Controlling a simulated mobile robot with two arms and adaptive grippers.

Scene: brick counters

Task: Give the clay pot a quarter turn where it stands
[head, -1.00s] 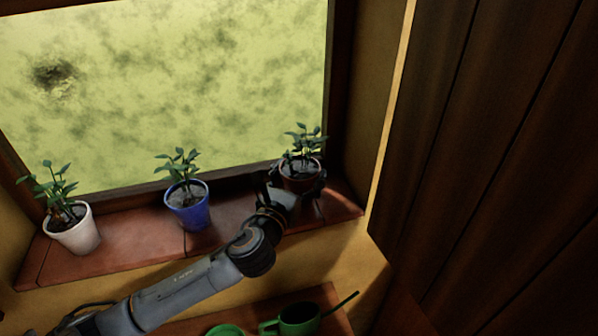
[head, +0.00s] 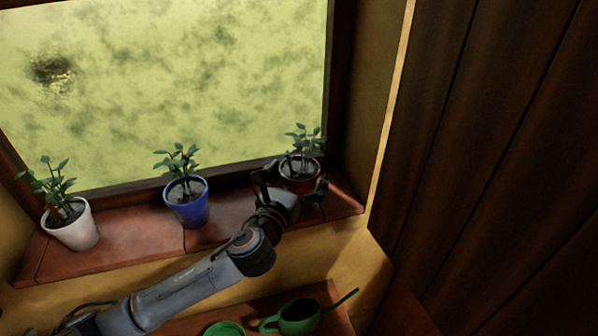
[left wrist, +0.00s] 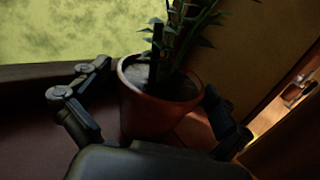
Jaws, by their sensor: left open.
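The clay pot (head: 299,181) is reddish brown and holds a leafy green plant. It stands upright at the right end of the tiled window sill in the head view. In the left wrist view the clay pot (left wrist: 150,108) is large, in the middle. My left gripper (head: 292,188) is open at the pot, with one finger on either side of it. In the left wrist view the fingers of my left gripper (left wrist: 152,110) stand left and right of the pot, and a gap shows on the left. The pot's lower front is partly hidden by my gripper in the head view. My right gripper is not seen.
A blue pot (head: 187,207) and a white pot (head: 75,232) with plants stand farther left on the sill (head: 130,228). A wall and dark wooden boards (head: 480,150) bound the right side.

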